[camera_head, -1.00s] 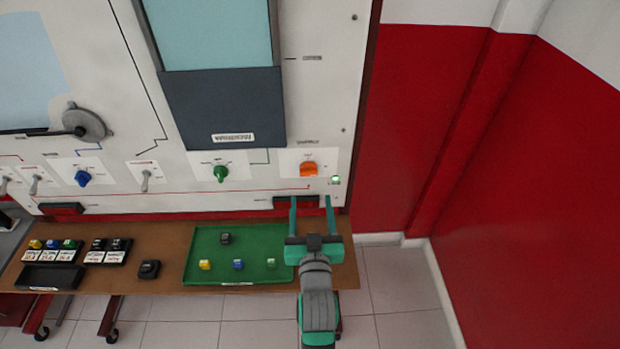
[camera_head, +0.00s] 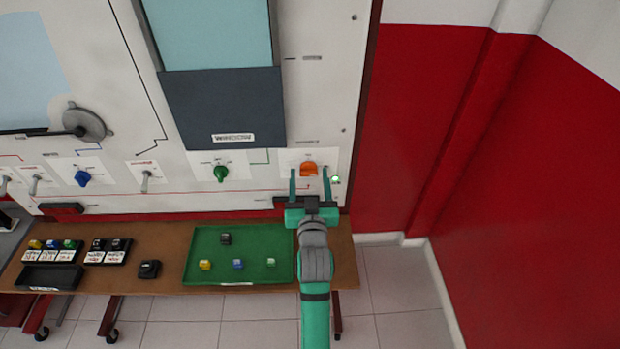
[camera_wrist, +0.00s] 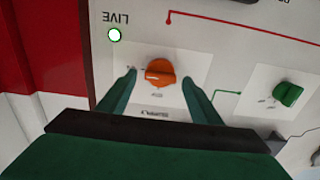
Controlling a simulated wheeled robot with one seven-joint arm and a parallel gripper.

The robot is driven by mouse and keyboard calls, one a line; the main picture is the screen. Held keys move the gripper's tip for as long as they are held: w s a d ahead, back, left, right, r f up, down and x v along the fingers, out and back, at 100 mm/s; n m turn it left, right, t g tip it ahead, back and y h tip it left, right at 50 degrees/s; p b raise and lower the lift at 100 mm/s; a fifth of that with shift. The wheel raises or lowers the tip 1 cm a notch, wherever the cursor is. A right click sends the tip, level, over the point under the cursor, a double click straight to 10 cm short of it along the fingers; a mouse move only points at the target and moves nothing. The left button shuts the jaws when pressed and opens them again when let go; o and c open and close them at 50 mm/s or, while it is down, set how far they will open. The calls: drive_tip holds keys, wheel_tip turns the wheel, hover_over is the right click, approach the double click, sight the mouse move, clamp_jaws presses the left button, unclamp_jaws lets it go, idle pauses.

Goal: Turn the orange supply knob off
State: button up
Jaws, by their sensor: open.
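The orange supply knob (camera_head: 309,168) sits on a white plate on the panel, toward its lower right. In the wrist view the knob (camera_wrist: 160,74) shows between the fingers, and the upside-down word SUPPLY reads below it. My gripper (camera_head: 309,175) is open and empty, its teal fingers pointing up at the panel on either side of the knob's lower part. In the wrist view my gripper (camera_wrist: 158,82) has a finger on each side of the knob, with clear gaps; I see no contact. A lit green lamp (camera_head: 336,180) is right of the knob; it also shows near LIVE (camera_wrist: 115,35).
A green knob (camera_head: 221,173) is on the panel to the left, with a blue knob (camera_head: 82,178) further left. A green tray (camera_head: 208,276) with small blocks lies on the brown bench (camera_head: 165,284) below. A red wall (camera_head: 520,190) stands to the right.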

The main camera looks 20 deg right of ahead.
drive_tip(key=c, duration=1.1)
drive_tip(key=shift+d, duration=0.15)
drive_tip(key=shift+a+n, duration=0.2)
drive_tip(key=shift+n, duration=1.8)
drive_tip(key=n, duration=0.5)
drive_tip(key=shift+a+f, duration=0.1)
drive_tip(key=shift+f, duration=0.05)
drive_tip(key=n, duration=0.4)
drive_tip(key=shift+f+n, duration=0.1)
drive_tip(key=shift+n, duration=0.3)
drive_tip(key=shift+f+n, duration=0.1)
drive_tip(key=shift+n, duration=1.9)
